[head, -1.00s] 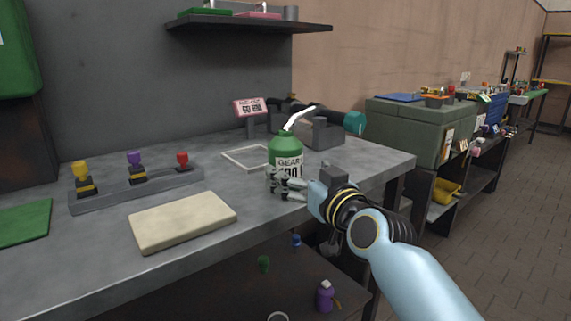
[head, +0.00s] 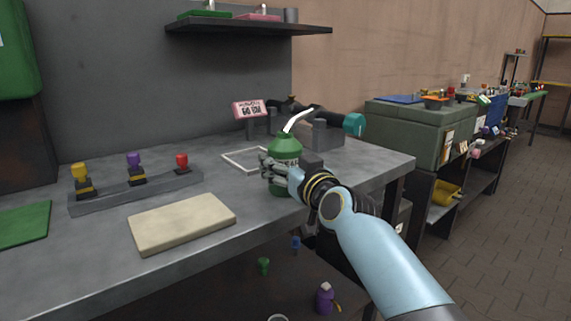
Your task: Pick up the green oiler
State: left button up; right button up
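The green oiler (head: 284,146) stands upright near the front right of the grey workbench, its pale bent spout pointing up and to the right. My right gripper (head: 269,171) reaches in from the right, its grey fingers across the front of the oiler's body and hiding most of its label. The fingers overlap the oiler in this view. I cannot tell whether they touch it or how far they are open. My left gripper is not in view.
A cream pad (head: 182,223) lies on the bench, with a rack of coloured-topped tools (head: 150,192) behind it. A white frame (head: 243,160) lies left of the oiler. A dark pipe with a teal end (head: 354,124) and a pink-edged sign (head: 249,108) stand behind.

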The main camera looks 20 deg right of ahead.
jog(key=c, duration=0.9)
jog(key=shift+c, duration=1.1)
jog(key=shift+r, duration=0.15)
